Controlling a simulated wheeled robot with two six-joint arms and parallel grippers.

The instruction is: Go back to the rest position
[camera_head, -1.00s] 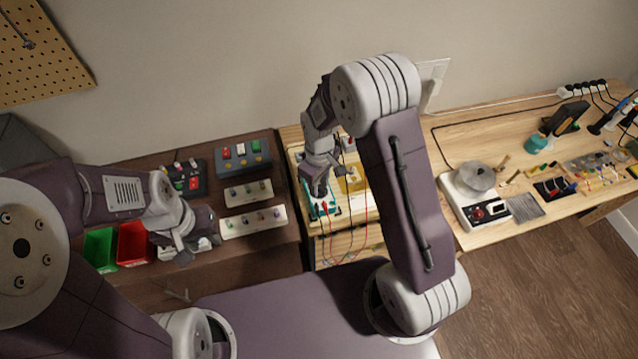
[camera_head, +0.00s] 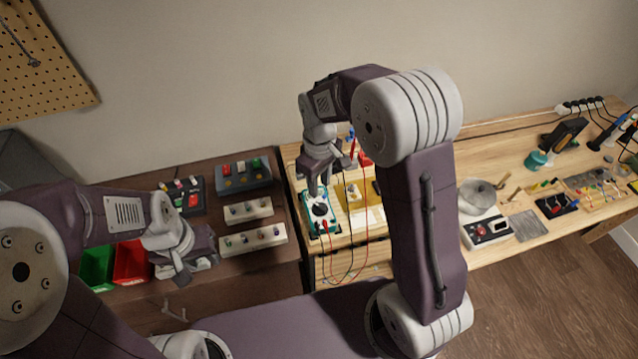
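My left gripper (camera_head: 182,272) hangs low at the left, in front of the dark brown cabinet and beside the red bin. Its fingertips are small and partly hidden, so its opening is unclear. My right gripper (camera_head: 318,190) points down over the teal-edged multimeter (camera_head: 333,222) on the wooden bench. I cannot tell whether it touches the meter's dial or whether its fingers are apart. A red probe (camera_head: 353,147) stands upright just right of the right gripper, with red and black leads looping down over the bench front.
A green bin (camera_head: 97,268) and a red bin (camera_head: 131,263) stand at the left. Switch boxes and pale knob strips (camera_head: 253,240) lie on the dark cabinet top. The wall rises close behind.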

